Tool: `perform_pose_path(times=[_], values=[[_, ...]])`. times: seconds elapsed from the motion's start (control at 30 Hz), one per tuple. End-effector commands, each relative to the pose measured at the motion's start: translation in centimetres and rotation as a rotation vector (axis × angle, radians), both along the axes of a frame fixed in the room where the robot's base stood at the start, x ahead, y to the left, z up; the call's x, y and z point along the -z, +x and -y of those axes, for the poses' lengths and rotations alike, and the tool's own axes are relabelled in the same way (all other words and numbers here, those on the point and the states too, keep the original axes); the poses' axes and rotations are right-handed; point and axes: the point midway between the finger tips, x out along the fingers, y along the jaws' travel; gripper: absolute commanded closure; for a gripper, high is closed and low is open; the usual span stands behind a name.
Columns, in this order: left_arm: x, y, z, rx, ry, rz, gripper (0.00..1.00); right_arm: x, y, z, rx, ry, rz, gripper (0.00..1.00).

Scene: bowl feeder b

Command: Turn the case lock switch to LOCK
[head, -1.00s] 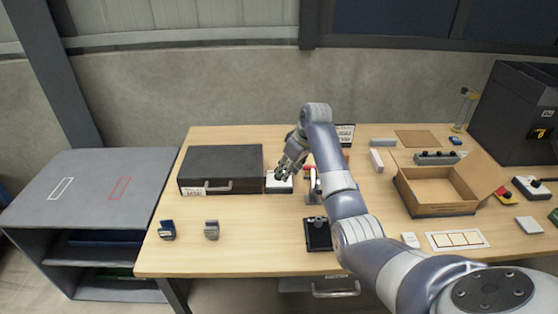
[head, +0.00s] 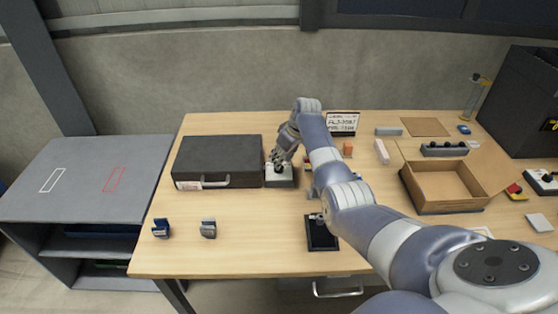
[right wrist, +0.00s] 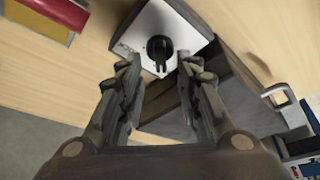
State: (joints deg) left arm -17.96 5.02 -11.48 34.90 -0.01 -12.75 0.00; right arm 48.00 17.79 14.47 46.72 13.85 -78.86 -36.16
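In the head view the white switch box (head: 280,181) stands just right of the black case (head: 217,158), which is closed. My right gripper (head: 279,164) is directly over the box, close to the knob. In the right wrist view the gripper (right wrist: 158,62) is open, with its fingers apart on either side just below the knob. I cannot tell whether the fingers touch it. My left gripper is not in view.
A black tray (head: 322,240) and two small clamp-like blocks (head: 161,229) lie near the front. An open cardboard box (head: 408,190) and a printed sign (head: 343,123) are to the right. The table between the blocks and tray is clear.

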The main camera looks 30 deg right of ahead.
Motion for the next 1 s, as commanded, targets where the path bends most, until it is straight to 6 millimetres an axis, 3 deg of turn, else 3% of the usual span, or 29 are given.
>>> perform_pose_path(times=[0.27,0.67,0.7,0.83,1.0], values=[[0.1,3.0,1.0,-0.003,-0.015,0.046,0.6,2.2,0.9,-0.3,0.0,0.001,0.0,0.68],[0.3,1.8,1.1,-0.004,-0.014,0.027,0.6,2.6,1.1,-0.3,-0.001,0.0,0.001,0.68],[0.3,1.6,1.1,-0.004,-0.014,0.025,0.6,2.6,1.1,-0.3,-0.001,0.0,0.001,0.71],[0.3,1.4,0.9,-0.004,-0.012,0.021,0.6,2.7,1.1,-0.3,-0.001,0.0,0.001,1.0],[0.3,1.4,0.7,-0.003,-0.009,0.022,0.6,2.7,1.0,-0.3,-0.001,0.001,0.0,1.0]])
